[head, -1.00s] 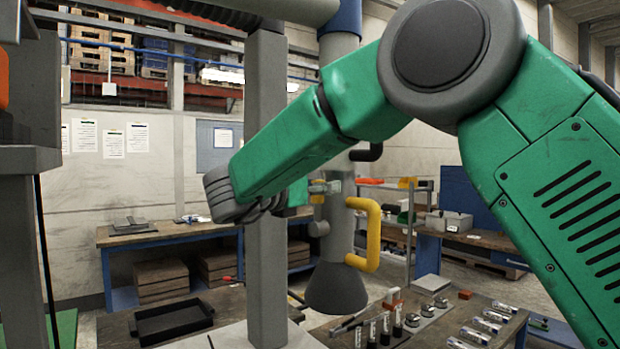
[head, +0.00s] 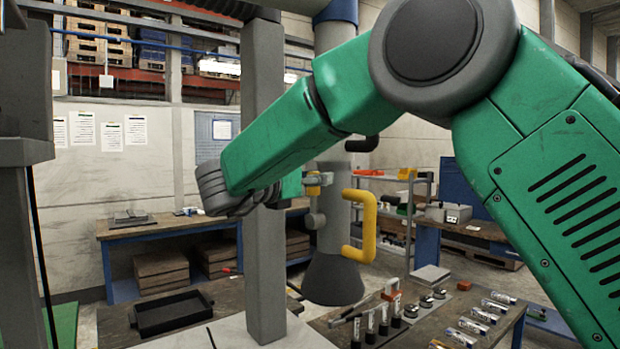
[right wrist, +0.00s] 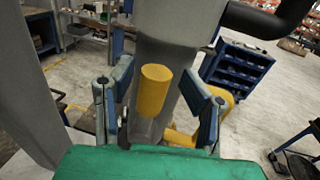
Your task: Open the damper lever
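A yellow cylindrical grip (right wrist: 154,90), which looks like the damper lever's handle, stands out in front of the grey duct (right wrist: 180,45) in the right wrist view. It is small and partly hidden in the head view (head: 313,186). My right gripper (right wrist: 158,98) is open, with one blue-grey finger on each side of the grip and visible gaps between. In the head view the right gripper (head: 325,180) is beside the duct, mostly hidden by my green arm. I cannot tell how deep the grip sits between the fingers. My left gripper is not in view.
A bent yellow handle (head: 363,226) and a black curved handle (head: 362,144) stick out from the duct. A grey post (head: 263,110) stands close to my right forearm. Below are a black tray (head: 172,314) and a table with several small parts (head: 475,325).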

